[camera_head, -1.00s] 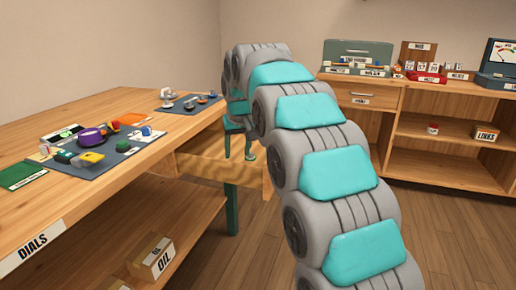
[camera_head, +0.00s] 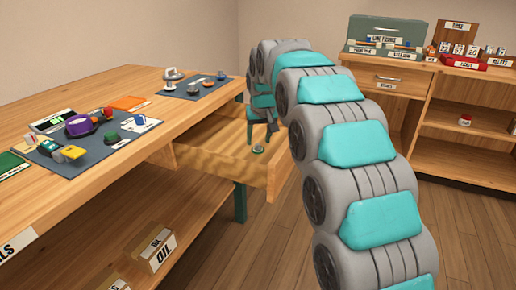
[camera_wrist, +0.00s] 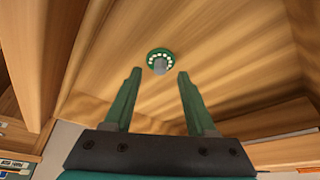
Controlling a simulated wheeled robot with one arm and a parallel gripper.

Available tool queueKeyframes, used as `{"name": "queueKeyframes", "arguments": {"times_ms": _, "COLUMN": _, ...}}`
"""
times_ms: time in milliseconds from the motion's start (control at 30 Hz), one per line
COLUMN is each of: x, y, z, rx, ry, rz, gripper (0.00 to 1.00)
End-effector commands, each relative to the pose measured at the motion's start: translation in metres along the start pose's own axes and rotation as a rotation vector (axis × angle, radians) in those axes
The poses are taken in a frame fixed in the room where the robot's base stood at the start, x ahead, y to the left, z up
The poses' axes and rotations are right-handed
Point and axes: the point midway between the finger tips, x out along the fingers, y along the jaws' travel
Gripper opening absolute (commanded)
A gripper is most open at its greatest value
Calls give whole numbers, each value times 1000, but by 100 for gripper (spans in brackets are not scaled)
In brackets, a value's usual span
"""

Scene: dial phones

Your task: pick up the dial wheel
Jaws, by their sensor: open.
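The dial wheel (camera_head: 258,149) is a small green disc lying in the open wooden drawer (camera_head: 215,150) under the left workbench. In the wrist view the dial wheel (camera_wrist: 160,62) shows a ring of white spots and a grey centre, flat on the drawer floor. My gripper (camera_head: 262,131) is over the drawer, close to the wheel. Its two green fingers are apart and empty; in the wrist view my gripper (camera_wrist: 160,73) has the wheel just beyond the gap between its fingertips. The height between fingertips and wheel is hard to tell.
Drawer walls stand around my gripper, and the workbench (camera_head: 120,90) edge is to the left. On it a dark mat (camera_head: 95,155) holds a purple dial and several coloured parts. A second mat (camera_head: 190,92) lies farther back. A shelf unit (camera_head: 400,110) stands at the right.

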Motion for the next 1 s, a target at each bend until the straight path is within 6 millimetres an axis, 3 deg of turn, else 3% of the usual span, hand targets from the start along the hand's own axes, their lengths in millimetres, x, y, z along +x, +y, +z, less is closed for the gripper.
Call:
{"name": "queueKeyframes", "arguments": {"times_ms": 133, "x": 19, "y": 0, "z": 0, "rx": -1, "ry": -2, "rz": 0, "gripper": 56}}
{"name": "queueKeyframes", "arguments": {"times_ms": 367, "x": 22, "y": 0, "z": 0, "rx": -1, "ry": 1, "rz": 0, "gripper": 56}}
{"name": "queueKeyframes", "arguments": {"times_ms": 867, "x": 23, "y": 0, "z": 0, "rx": -1, "ry": 0, "rz": 0, "gripper": 2}}
{"name": "queueKeyframes", "arguments": {"times_ms": 1000, "x": 23, "y": 0, "z": 0, "rx": -1, "ry": 0, "rz": 0, "gripper": 0}}
